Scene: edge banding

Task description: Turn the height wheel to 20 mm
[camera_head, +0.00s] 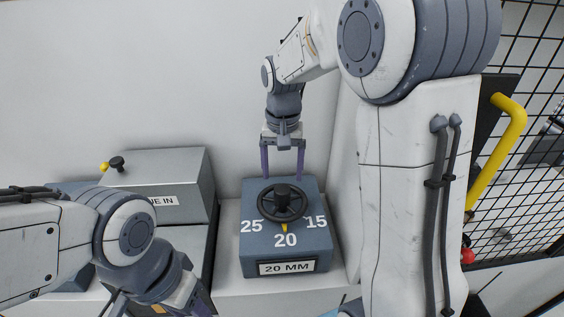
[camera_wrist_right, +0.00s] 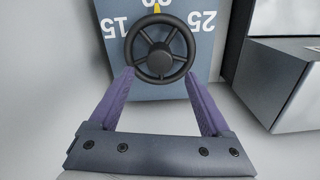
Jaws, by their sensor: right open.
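The black height wheel (camera_head: 282,201) sits on top of a blue-grey box (camera_head: 243,263) marked 25, 20 and 15. A yellow pointer (camera_head: 284,228) lines up with the 20, and the label on the box front (camera_head: 287,267) reads "20 MM". My right gripper (camera_head: 282,174) is open and empty, just behind and above the wheel. In the right wrist view the wheel (camera_wrist_right: 160,53) shows beyond and between the spread purple fingers; no grip on it is visible. My left gripper (camera_head: 185,298) is at the bottom left, cut by the frame edge, its jaws unclear.
A grey machine housing (camera_head: 170,165) with a partly hidden label and a yellow-tipped black knob (camera_head: 116,163) stands left of the box. A pale wall is behind. A yellow handle (camera_head: 505,140) and a wire mesh fence are at the right, beyond my right arm.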

